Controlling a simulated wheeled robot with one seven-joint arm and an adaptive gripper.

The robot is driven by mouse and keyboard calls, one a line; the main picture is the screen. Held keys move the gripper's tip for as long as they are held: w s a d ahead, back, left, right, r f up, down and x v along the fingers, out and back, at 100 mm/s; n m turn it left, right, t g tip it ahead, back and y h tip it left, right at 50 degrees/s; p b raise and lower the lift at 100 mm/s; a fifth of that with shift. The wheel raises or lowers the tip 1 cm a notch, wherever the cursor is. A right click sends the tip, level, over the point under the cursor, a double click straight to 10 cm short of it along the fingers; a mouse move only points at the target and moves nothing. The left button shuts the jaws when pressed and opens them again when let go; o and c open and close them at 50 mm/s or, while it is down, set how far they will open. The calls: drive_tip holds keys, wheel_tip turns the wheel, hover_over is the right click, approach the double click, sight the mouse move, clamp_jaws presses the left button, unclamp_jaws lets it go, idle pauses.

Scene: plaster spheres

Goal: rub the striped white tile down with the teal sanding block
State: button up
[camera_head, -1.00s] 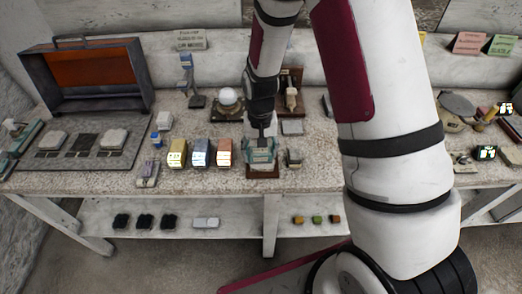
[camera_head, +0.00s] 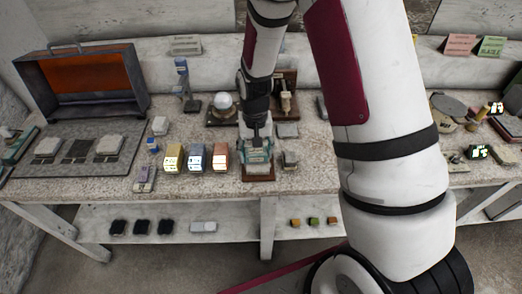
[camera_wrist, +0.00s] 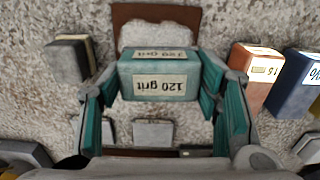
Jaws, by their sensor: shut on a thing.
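My gripper (camera_wrist: 165,103) is shut on the teal sanding block (camera_wrist: 160,82), whose label reads "120 grit". The block also shows below my wrist in the head view (camera_head: 257,156). It is over or on a small brown board (camera_wrist: 125,15) with a pale rough patch (camera_wrist: 155,35); I cannot tell whether they touch. The brown board is near the bench's front edge in the head view (camera_head: 258,178). Stripes are too small to make out, so I cannot tell which tile is the striped one.
Yellow (camera_head: 173,158), blue (camera_head: 196,158) and orange (camera_head: 220,157) blocks stand close left of my gripper. A grey block (camera_head: 290,160) stands close right. A white sphere (camera_head: 222,101) on a stand is behind. An open metal case (camera_head: 85,80) stands at the back left.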

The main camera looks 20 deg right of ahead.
drive_tip(key=shift+w+a, duration=0.15)
drive_tip(key=shift+a, duration=0.25)
drive_tip(key=shift+f+b, duration=0.3)
drive_tip(key=shift+f, duration=0.4)
idle(0.3)
